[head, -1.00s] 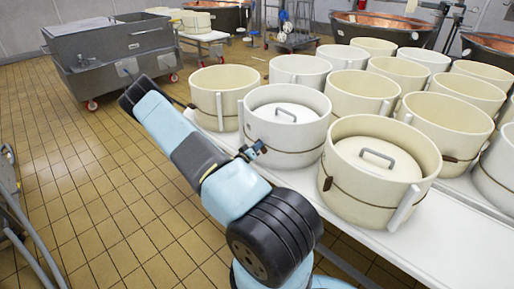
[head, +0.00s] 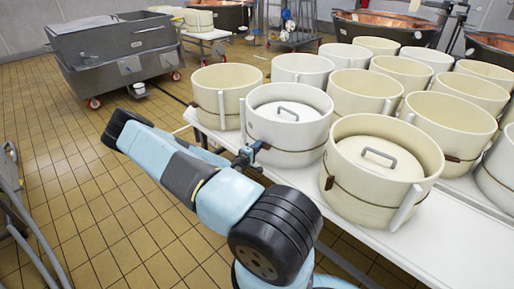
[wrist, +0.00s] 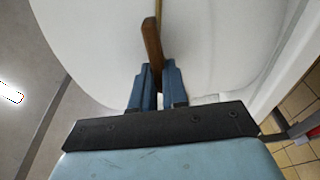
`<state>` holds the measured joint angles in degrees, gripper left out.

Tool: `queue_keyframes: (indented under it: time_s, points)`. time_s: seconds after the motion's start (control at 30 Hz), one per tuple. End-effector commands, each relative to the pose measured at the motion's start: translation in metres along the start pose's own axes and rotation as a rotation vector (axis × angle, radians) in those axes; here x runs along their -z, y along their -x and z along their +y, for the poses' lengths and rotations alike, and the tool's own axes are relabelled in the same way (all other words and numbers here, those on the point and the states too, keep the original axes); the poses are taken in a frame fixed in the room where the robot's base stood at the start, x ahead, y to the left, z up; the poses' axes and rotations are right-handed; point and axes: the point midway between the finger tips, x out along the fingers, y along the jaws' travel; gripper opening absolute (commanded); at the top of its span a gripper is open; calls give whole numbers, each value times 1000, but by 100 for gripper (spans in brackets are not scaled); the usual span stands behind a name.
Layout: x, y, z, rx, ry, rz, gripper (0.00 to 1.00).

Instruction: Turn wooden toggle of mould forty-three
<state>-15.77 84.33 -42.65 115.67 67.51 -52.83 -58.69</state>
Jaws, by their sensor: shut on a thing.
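The white round mould (head: 290,137) with a lid and a grey handle stands on the white table at its near left part. Its pale wall (wrist: 225,45) fills much of the wrist view. The brown wooden toggle (wrist: 152,42) stands out from this wall, with a thin band running up from it. My gripper (wrist: 156,80) is shut on the toggle's near end, one blue finger on each side. In the head view my gripper (head: 249,154) is at the mould's lower left side and hides the toggle. I cannot read a number on the mould.
A cream lidded mould (head: 365,198) stands close on the right, and an open cream mould (head: 230,80) stands behind on the left. Several more fill the table (head: 400,250). A grey wheeled vat (head: 120,65) stands far left; the tiled floor between is clear.

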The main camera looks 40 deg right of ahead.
Motion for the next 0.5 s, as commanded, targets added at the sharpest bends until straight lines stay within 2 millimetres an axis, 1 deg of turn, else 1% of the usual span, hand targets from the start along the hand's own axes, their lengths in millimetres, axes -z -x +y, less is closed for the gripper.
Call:
queue_keyframes:
  time_s: [0.03, 0.2, 0.5]
  points:
    - [0, 1, -3, 5, 18, 1, 0]
    - [0, 2, -4, 7, 60, 0, 0]
    - [0, 2, -6, 9, 77, 0, 0]
